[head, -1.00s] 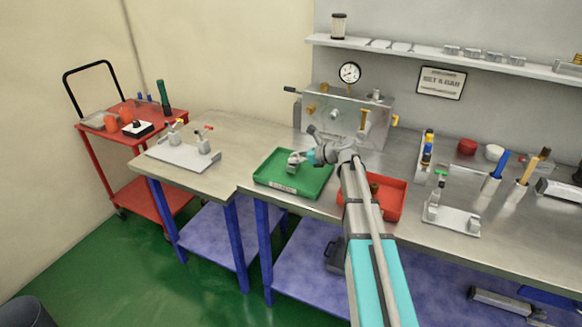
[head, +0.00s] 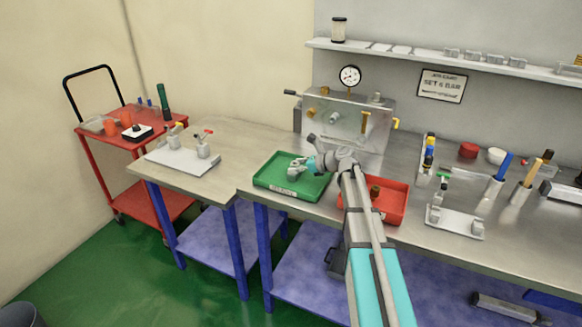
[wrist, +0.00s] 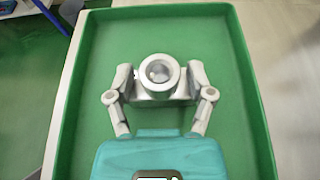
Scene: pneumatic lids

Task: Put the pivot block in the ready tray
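The pivot block (wrist: 159,76) is a light grey piece with a round bore facing the wrist camera. My gripper (head: 297,168) has its two fingers against both sides of the block and is shut on it. In the wrist view, my gripper (wrist: 160,88) and the block are over the floor of the green tray (wrist: 245,60). In the head view, the green tray (head: 268,184) carries a label on its front wall, too small to read. I cannot tell whether the block touches the tray floor.
A red tray (head: 392,215) with a dark piece in it stands to the right, partly behind my arm. A clear panel with fittings (head: 345,120) rises behind. A white fixture plate (head: 182,160) lies to the left, and another fixture (head: 455,222) to the right.

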